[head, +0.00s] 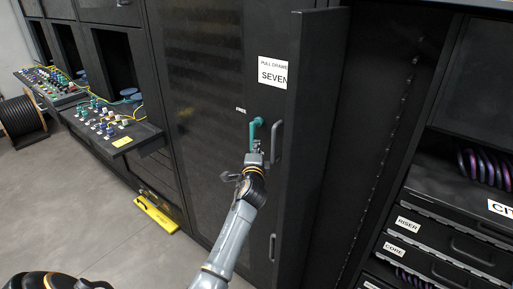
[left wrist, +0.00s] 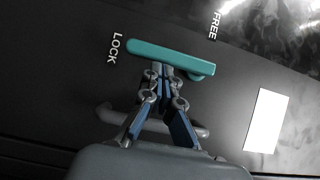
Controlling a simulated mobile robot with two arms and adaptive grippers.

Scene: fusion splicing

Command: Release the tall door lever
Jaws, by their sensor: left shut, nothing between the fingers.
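The tall dark cabinet door (head: 205,130) looks closed. Its teal lever (head: 252,132) hangs down from a pivot near the door's right edge. In the left wrist view, the lever (left wrist: 165,54) has one end beside the LOCK label (left wrist: 113,47). The FREE label (left wrist: 215,25) is off to the side of its pivot end; it also shows left of the lever in the head view (head: 240,110). My left gripper (head: 257,147) is shut and empty, its fingertips (left wrist: 166,76) right by the lever; I cannot tell whether they touch. My right gripper is not in view.
A grey pull handle (head: 277,142) stands just right of the lever. A sign reading SEVEN (head: 272,73) is above. Labelled drawers (head: 430,245) are at right. Connector trays (head: 112,125), a cable reel (head: 22,118) and a yellow floor item (head: 155,213) are at left.

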